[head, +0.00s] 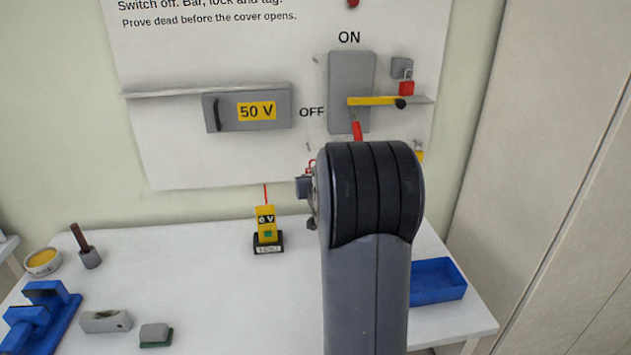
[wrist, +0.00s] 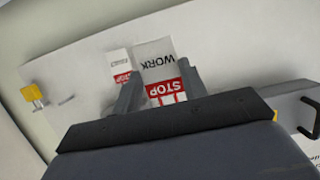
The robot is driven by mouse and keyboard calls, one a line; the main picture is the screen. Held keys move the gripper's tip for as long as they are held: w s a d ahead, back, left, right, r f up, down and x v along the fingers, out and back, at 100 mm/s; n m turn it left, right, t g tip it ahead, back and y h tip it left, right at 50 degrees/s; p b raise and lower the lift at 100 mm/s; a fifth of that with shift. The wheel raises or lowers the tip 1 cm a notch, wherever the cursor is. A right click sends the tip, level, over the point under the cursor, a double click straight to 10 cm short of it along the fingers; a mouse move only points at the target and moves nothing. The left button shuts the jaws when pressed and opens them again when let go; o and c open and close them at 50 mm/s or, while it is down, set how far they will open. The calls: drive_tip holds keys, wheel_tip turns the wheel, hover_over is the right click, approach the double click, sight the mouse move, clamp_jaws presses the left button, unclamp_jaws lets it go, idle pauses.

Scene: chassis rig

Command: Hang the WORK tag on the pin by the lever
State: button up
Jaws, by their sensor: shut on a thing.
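The WORK tag (wrist: 155,53), white with a red STOP band, is held between the two fingers of my gripper (wrist: 157,82) in the wrist view, its lettering upside down there. In the head view my own arm hides most of the gripper and the tag, in front of the board's lower part. The yellow lever (head: 374,101) lies level across the grey switch box (head: 350,70), its dark knob to the right. A small pin (head: 308,146) shows below OFF; I cannot tell whether it is the task's pin.
A second white-and-red tag (wrist: 120,66) is beside the held one. A red padlock (head: 406,88) hangs by the lever. The 50 V box (head: 247,108) juts from the board. A yellow tester (head: 266,223) stands on the table; a blue tray (head: 437,280) lies right.

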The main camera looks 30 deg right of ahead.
drive_tip(key=shift+w+d+r+p, duration=0.1)
drive_tip(key=shift+w+d+p, duration=0.75)
drive_tip(key=shift+w, duration=0.75)
drive_tip(key=shift+w+d+p, duration=0.7)
drive_tip(key=shift+w+p, duration=0.25)
drive_tip(key=shift+w, duration=0.6)
drive_tip(key=shift+w+d+r+p, duration=0.1)
drive_tip(key=shift+w+d+p, duration=0.75)
drive_tip(key=shift+w, duration=0.75)
drive_tip(key=s+a+b, duration=0.3)
drive_tip(key=s+a, duration=0.1)
drive_tip(key=s, duration=0.4)
drive_tip(key=shift+r, duration=0.1)
drive_tip(key=shift+r, duration=0.1)
